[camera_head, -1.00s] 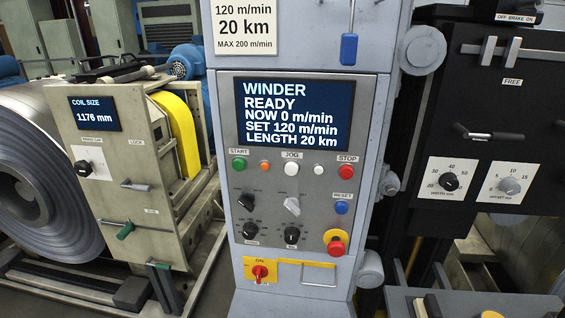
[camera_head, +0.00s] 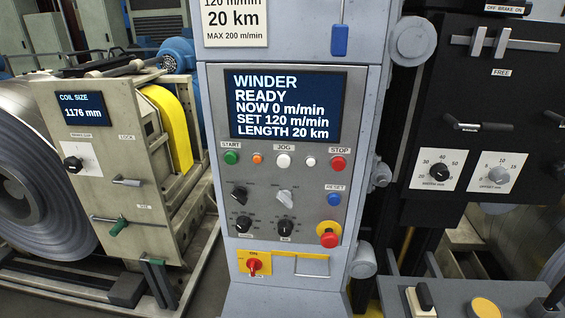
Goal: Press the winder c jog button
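The winder control panel (camera_head: 310,180) stands on a grey column in the middle of the head view. Its screen (camera_head: 285,105) reads WINDER, READY, NOW 0 m/min, SET 120 m/min, LENGTH 20 km. The white jog button (camera_head: 283,161) is under the JOG label, between the green start button (camera_head: 232,157) and the red stop button (camera_head: 338,163). A small orange lamp (camera_head: 257,159) and a small white lamp (camera_head: 310,162) flank it. No letter "c" is legible on the panel. My gripper is not in view, and nothing touches the button.
A steel coil (camera_head: 40,185) and a beige coil-size stand (camera_head: 105,170) are at the left. A black panel with levers and dials (camera_head: 470,120) is at the right. A grey desk (camera_head: 450,300) juts in at bottom right. The space before the winder panel looks clear.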

